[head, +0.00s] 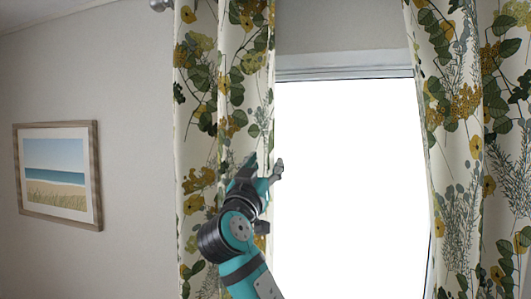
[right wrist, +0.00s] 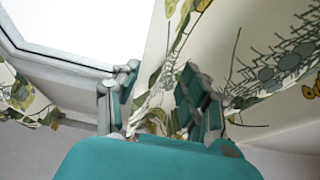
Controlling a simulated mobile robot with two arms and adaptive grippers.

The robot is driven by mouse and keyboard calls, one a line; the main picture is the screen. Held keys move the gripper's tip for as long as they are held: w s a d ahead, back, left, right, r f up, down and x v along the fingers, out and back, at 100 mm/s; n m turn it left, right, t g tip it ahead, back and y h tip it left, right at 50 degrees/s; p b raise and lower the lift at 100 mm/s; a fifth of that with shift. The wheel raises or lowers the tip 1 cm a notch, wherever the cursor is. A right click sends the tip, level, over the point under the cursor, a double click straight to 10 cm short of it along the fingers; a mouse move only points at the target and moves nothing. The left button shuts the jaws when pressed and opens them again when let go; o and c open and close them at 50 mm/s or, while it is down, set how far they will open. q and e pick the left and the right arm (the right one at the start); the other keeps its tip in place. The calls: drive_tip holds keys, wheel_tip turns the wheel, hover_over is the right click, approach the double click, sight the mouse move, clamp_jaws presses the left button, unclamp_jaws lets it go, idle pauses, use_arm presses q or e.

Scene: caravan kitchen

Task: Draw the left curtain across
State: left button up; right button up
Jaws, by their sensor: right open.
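The left curtain (head: 197,110), cream with green leaves and yellow flowers, hangs in folds at the left side of the bright window (head: 345,190). My right gripper (head: 265,168) is in front of this curtain's window-side edge, its fingers pointing up and apart. In the right wrist view the open fingers (right wrist: 158,88) stand on either side of a strip of patterned cloth, with the curtain (right wrist: 255,45) spreading to the right. I cannot tell whether the fingers touch the cloth. My left gripper is not in view.
The right curtain (head: 455,140) hangs at the window's right side. A framed beach picture (head: 58,174) is on the wall to the left. A rod end (head: 160,5) shows at the top. The space before the window, between the curtains, is clear.

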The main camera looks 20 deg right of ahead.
drive_tip(key=shift+w+d+r, duration=0.15)
drive_tip(key=shift+w, duration=0.1)
drive_tip(key=shift+c, duration=0.2)
clamp_jaws()
